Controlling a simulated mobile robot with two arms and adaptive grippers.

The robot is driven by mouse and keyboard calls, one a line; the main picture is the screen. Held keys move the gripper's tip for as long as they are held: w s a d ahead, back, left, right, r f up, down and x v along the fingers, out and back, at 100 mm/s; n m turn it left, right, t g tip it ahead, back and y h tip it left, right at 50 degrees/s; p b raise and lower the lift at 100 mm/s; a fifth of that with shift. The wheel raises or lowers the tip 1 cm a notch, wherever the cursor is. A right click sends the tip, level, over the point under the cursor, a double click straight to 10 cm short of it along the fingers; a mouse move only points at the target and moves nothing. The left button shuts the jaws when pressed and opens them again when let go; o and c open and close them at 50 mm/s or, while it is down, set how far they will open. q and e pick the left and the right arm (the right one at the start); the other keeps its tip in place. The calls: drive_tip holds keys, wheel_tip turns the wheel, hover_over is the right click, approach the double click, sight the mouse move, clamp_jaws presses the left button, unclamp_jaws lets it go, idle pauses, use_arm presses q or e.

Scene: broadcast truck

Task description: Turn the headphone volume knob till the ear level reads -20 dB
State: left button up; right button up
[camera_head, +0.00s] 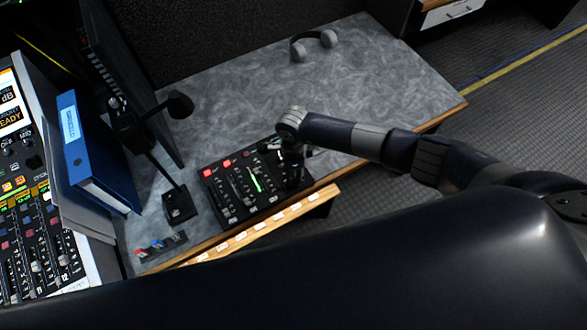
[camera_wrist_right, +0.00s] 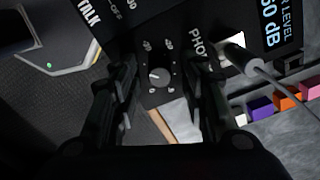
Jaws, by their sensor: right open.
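The black control panel (camera_head: 222,208) lies near the desk's front edge, with red buttons and a lit green bar. My right gripper (camera_head: 292,172) is over its right end, hiding that part in the head view. In the right wrist view the grey headphone volume knob (camera_wrist_right: 159,76) sits between the two spread fingers of my right gripper (camera_wrist_right: 163,82), with a gap on each side. The ear level display (camera_wrist_right: 276,22) is partly cut off; "60 dB" shows, and any sign before it is unclear. My left gripper is not in view.
A plug with a cable (camera_wrist_right: 240,53) sits in the phones socket beside the right finger. Headphones (camera_head: 314,44) lie at the back of the grey desk (camera_head: 230,90). A gooseneck microphone (camera_head: 178,203), blue binder (camera_head: 95,155) and mixing console (camera_head: 30,220) stand left.

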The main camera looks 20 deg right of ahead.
drive_tip(key=shift+c, duration=0.3)
clamp_jaws()
drive_tip(key=shift+m+b, duration=0.45)
drive_tip(key=shift+m, duration=0.65)
drive_tip(key=shift+m+b, duration=0.35)
drive_tip(key=shift+m, duration=1.35)
